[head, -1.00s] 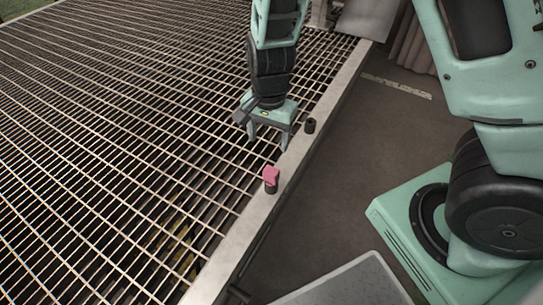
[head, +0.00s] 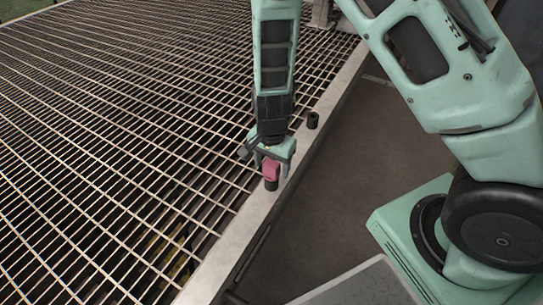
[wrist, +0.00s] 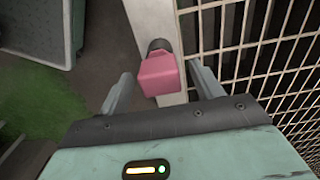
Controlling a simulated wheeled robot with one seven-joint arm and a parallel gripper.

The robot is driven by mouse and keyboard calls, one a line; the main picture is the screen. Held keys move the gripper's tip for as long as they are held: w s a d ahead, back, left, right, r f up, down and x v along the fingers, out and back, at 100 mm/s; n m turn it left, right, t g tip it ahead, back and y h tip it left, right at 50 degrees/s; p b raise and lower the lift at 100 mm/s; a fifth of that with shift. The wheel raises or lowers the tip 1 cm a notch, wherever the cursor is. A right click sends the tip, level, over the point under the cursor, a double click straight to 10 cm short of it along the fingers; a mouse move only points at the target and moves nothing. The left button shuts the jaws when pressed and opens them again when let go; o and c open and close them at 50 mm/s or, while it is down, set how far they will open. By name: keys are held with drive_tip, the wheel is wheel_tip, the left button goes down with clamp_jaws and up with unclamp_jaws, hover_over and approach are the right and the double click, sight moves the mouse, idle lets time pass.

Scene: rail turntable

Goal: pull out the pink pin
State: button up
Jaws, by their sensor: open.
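The pink pin (head: 271,170) stands upright in a dark socket (head: 271,185) on the pale metal rail along the grating's edge. In the wrist view the pin's pink head (wrist: 159,75) lies between the fingertips, with a dark round part just beyond it. My gripper (head: 270,174) is open above and around the pin's head. In the wrist view my gripper (wrist: 165,88) shows a finger on each side of the head, with gaps on both sides. Whether the fingertips reach below the head cannot be told.
Metal grating (head: 110,150) spreads to the left of the rail. Dark floor (head: 335,190) lies to its right.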

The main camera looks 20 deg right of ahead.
sight(271, 173)
drive_tip(key=shift+f+b, duration=0.65)
drive_tip(key=shift+f, duration=1.35)
drive_tip(key=c, duration=1.2)
